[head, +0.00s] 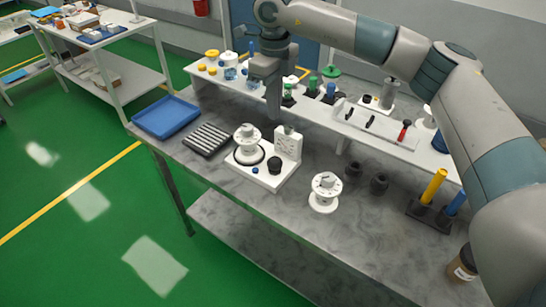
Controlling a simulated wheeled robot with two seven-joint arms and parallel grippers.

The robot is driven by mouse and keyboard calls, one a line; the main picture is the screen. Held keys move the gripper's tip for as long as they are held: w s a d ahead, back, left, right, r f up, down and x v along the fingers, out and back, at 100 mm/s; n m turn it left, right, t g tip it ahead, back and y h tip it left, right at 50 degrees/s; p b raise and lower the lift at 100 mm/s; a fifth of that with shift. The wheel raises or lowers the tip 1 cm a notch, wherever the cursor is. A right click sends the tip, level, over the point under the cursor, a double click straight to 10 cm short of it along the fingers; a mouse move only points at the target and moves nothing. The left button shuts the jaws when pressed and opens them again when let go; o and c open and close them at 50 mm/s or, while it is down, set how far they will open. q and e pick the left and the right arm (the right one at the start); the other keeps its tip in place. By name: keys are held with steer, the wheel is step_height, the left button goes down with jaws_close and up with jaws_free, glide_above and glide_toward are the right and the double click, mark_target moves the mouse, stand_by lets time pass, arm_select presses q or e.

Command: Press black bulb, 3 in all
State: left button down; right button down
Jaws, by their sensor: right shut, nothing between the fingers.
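The black bulb (274,165) sits on the front right part of a white device base (268,182), in front of its upright white panel (288,143). A white dial-topped cylinder (246,140) in a dark ring and a small blue knob (255,170) are on the same base. My right gripper (273,115) points down, above and behind the bulb in the picture, apart from it. It is shut and empty. My left gripper is not in view.
A blue tray (166,117) and a black ribbed rack (207,139) lie left of the device. A second white dial unit (325,190) and dark cups (379,184) stand right. A raised white shelf (398,147) with bottles runs behind. The front tabletop is clear.

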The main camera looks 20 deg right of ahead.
mark_target(274, 159)
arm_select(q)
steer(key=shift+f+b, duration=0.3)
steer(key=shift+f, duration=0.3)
arm_select(e)
steer(key=shift+f, duration=0.6)
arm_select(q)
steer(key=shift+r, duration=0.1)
